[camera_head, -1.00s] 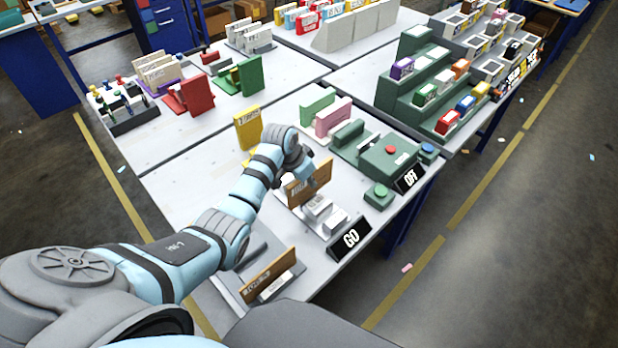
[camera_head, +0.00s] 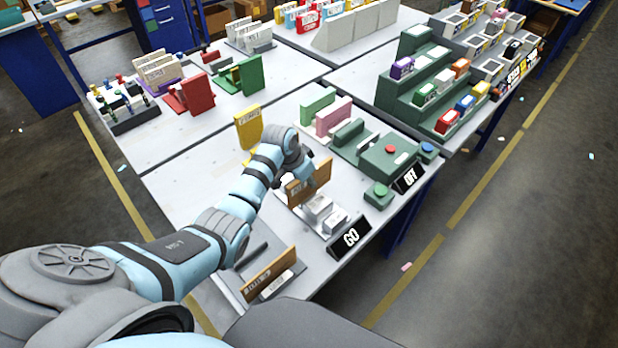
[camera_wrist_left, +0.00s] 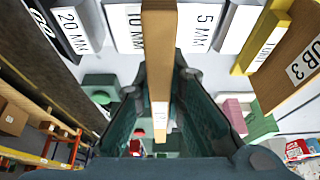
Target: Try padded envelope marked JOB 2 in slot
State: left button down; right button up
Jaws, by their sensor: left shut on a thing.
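My left gripper (camera_head: 302,176) is shut on a brown padded envelope (camera_head: 321,178), held on edge over the gauge with white blocks (camera_head: 318,207). In the left wrist view the envelope (camera_wrist_left: 158,40) stands edge-on between the dark green fingers (camera_wrist_left: 160,125). Its face and marking cannot be read there. Beyond it are white labels reading 20 MM (camera_wrist_left: 72,28), 10 MM (camera_wrist_left: 130,28) and 5 MM (camera_wrist_left: 205,25). The envelope overlaps the 10 MM label. I cannot tell whether its lower edge is inside a slot. My right gripper is not in view.
A brown envelope in a holder (camera_head: 272,272) stands at the near edge; the wrist view shows one marked JOB 3 (camera_wrist_left: 300,65). A GO sign (camera_head: 351,238), an OFF sign (camera_head: 409,178), a green button box (camera_head: 378,196) and a pink block (camera_head: 333,115) stand nearby.

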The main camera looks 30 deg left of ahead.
pick_arm(q)
jog(key=shift+f+b, duration=0.5)
jog(key=shift+f, duration=0.35)
jog(key=shift+r, duration=0.1)
dwell(1.1)
notch_tip(320, 180, up, 3)
jog(key=p, duration=0.3)
jog(key=shift+r+p, duration=0.8)
jog(key=shift+p, duration=0.1)
jog(key=shift+f+b, duration=0.55)
jog(key=shift+b, duration=0.05)
